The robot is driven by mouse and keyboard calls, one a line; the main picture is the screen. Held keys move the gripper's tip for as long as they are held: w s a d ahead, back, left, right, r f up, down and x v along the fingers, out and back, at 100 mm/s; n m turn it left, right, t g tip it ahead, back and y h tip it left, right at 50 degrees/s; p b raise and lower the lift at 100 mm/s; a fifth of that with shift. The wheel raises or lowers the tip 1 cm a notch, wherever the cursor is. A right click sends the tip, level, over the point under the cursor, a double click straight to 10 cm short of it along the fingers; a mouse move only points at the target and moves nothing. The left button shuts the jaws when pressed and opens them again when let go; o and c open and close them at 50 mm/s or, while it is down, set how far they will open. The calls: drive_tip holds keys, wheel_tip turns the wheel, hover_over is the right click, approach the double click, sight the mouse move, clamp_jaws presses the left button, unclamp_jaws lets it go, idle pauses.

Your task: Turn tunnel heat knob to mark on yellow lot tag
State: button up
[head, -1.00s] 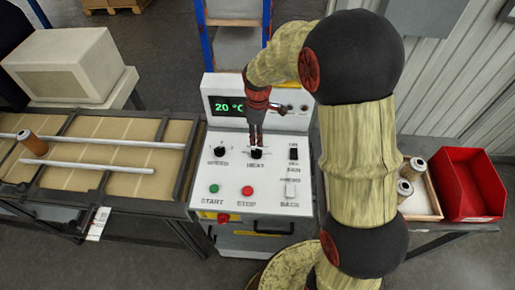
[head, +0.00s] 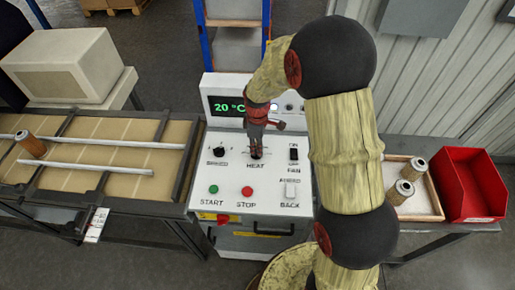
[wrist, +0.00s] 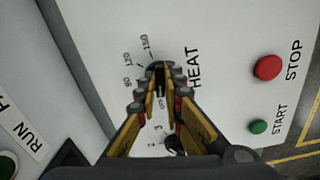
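The black heat knob is on the white control panel (head: 231,180), mostly covered by my gripper (head: 256,154) in the head view. In the wrist view the dark knob (wrist: 160,78) shows between my fingertips (wrist: 165,70), one on each side; I cannot tell whether they press on it. Marks 90, 120, 150 and OFF are printed around it. The display (head: 227,106) reads 20 °C. A white tag (head: 97,225) hangs on the conveyor's front edge, its print unreadable. I cannot make out a yellow lot tag.
The speed knob (head: 219,151), green START button (head: 213,189), red STOP button (head: 247,190) and fan switch (head: 294,153) surround the heat knob. A filter cartridge (head: 31,144) lies on the conveyor at left. Other cartridges (head: 399,192) stand in a tray beside a red bin (head: 468,186).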

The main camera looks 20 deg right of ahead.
clamp_jaws()
drive_tip(key=shift+r+m, duration=0.1)
drive_tip(key=shift+m, duration=0.2)
drive_tip(key=m+p, duration=0.1)
drive_tip(key=m, duration=0.1)
drive_tip(key=shift+m, duration=0.4)
drive_tip(key=m+p, duration=0.1)
drive_tip(key=m, duration=0.4)
drive_tip(key=shift+a, duration=0.15)
drive_tip(key=m, duration=0.3)
drive_tip(key=shift+m+p, duration=0.3)
drive_tip(key=shift+m, duration=0.1)
drive_tip(key=shift+a+m, duration=0.1)
drive_tip(key=shift+m, duration=1.8)
drive_tip(key=shift+o, duration=1.4)
unclamp_jaws()
